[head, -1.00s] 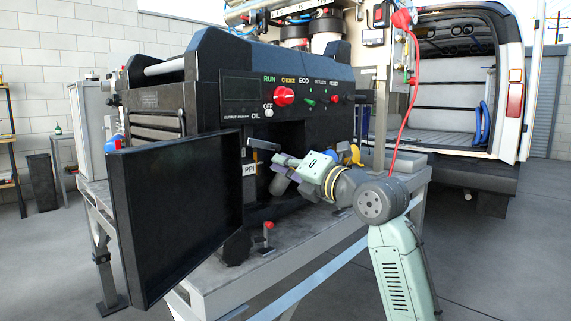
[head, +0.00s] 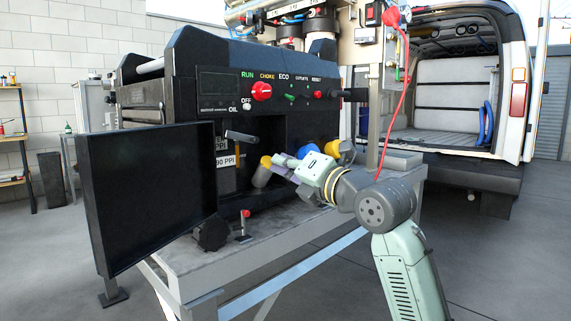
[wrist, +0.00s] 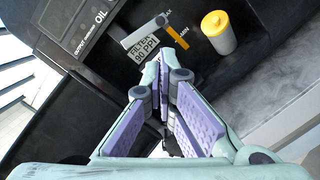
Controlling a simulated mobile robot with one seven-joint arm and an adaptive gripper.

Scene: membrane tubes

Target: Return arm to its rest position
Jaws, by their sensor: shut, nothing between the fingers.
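My gripper (head: 284,162) is in front of the right part of the black generator's (head: 200,68) open bay, at the end of my pale green arm. In the wrist view, my gripper (wrist: 163,92) has its purple-padded fingers drawn together, with nothing held between them. A pale cylinder with a yellow cap (wrist: 219,42) stands beyond the fingers, to the upper right. It also shows in the head view (head: 261,176), just left of the gripper. No contact between them is visible.
A black panel (head: 150,205) hangs open at the left front. A lever (head: 241,137) and the filter label (wrist: 143,50) are in the bay. A red-tipped latch (head: 244,222) stands on the bench. A red cable (head: 398,110) hangs behind my arm. Open floor lies right of the bench.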

